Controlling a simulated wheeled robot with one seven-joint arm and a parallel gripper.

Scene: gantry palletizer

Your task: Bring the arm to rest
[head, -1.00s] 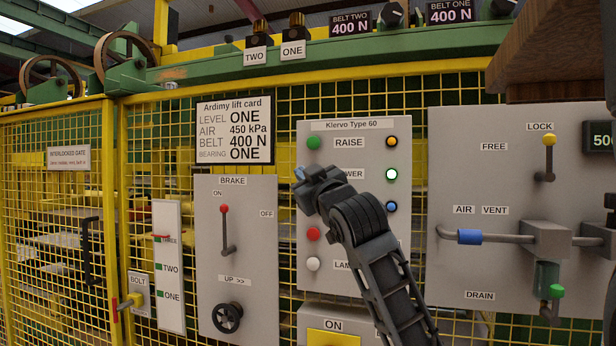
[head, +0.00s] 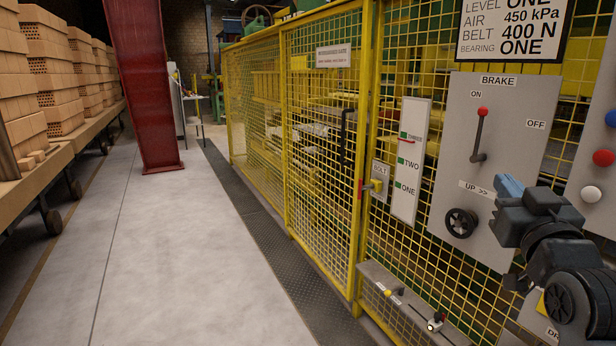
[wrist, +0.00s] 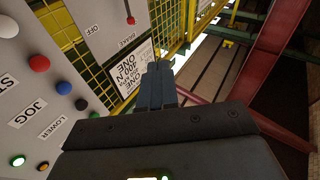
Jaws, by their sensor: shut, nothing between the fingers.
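My arm shows at the lower right of the head view, in front of the grey panels. My gripper (head: 508,187) points left and a little up, with its blue fingers in front of the right edge of the brake panel (head: 448,190). In the wrist view the blue fingers (wrist: 157,85) lie together, shut with nothing between them. I cannot tell the exact gap from the fingers to the panel, but no contact shows.
The yellow mesh gate (head: 322,150) and a low box with small levers (head: 405,310) run along the fence. A red column (head: 150,90) and carts of bricks (head: 60,100) stand to the left. The concrete floor (head: 180,240) between is clear. A button panel (wrist: 40,95) is close in the wrist view.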

